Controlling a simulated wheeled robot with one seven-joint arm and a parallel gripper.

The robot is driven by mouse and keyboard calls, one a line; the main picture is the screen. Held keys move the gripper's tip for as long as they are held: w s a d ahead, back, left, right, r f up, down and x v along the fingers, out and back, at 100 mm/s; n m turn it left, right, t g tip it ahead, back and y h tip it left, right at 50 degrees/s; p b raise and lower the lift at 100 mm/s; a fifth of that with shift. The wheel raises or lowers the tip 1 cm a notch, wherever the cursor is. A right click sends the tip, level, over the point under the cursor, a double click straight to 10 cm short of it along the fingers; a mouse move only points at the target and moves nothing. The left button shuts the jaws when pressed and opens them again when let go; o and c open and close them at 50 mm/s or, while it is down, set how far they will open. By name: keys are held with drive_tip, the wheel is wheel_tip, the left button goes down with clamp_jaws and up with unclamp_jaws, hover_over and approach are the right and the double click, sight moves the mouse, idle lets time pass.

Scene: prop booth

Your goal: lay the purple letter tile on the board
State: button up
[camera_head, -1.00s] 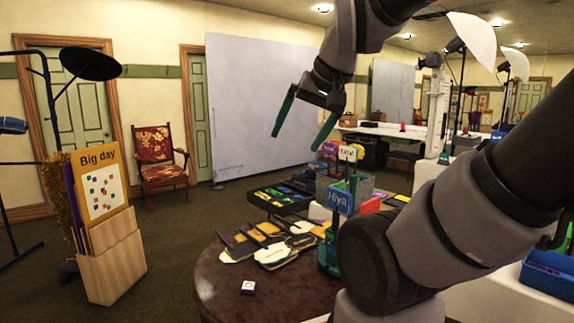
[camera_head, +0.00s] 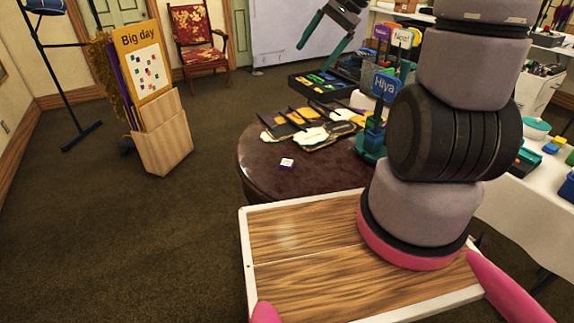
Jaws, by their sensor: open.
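A small white tile with a purple edge and mark (camera_head: 287,163) lies on the near left part of the round dark table (camera_head: 262,165). Its letter is too small to read. A board headed "Big day" (camera_head: 143,62) stands upright at the left, with small coloured squares on its white face. My gripper (camera_head: 312,59) is in the air beyond the table, at the top of the view. Its two green fingers are spread and nothing shows between them. The tile is well below and nearer than the gripper.
Flat cases and cards (camera_head: 310,128) lie behind the tile. A blue "Hiya" sign (camera_head: 385,85) stands to its right, near my arm. A black tray (camera_head: 322,85) is farther back. A wooden box (camera_head: 163,135) holds the board. Open carpet lies between box and table.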

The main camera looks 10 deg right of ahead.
drive_tip(key=w+d+f+m+y, duration=0.2)
drive_tip(key=w+f+m, duration=0.15)
drive_tip(key=f, duration=0.65)
drive_tip(key=w+d+f+m+y, duration=0.1)
drive_tip(key=w+f+m+y, duration=0.3)
drive_tip(key=f, duration=0.7)
drive_tip(key=m+t, duration=0.4)
drive_tip(key=m, duration=0.3)
approach(286, 162)
drive_tip(key=shift+s+d+r+n, duration=0.25)
drive_tip(key=shift+s+d+r, duration=0.55)
drive_tip(key=shift+d, duration=0.15)
drive_tip(key=shift+a+f, duration=0.1)
drive_tip(key=shift+f, duration=0.25)
drive_tip(key=x, duration=0.4)
drive_tip(key=shift+w+a+f, duration=0.1)
drive_tip(key=shift+a+f, duration=0.1)
drive_tip(key=shift+f, duration=0.05)
drive_tip(key=shift+w+x, duration=0.15)
drive_tip(key=shift+x, duration=1.35)
drive_tip(key=shift+w+x, duration=0.1)
drive_tip(key=shift+x, duration=1.4)
drive_tip(key=shift+d, duration=0.15)
clamp_jaws()
drive_tip(key=shift+r, duration=0.2)
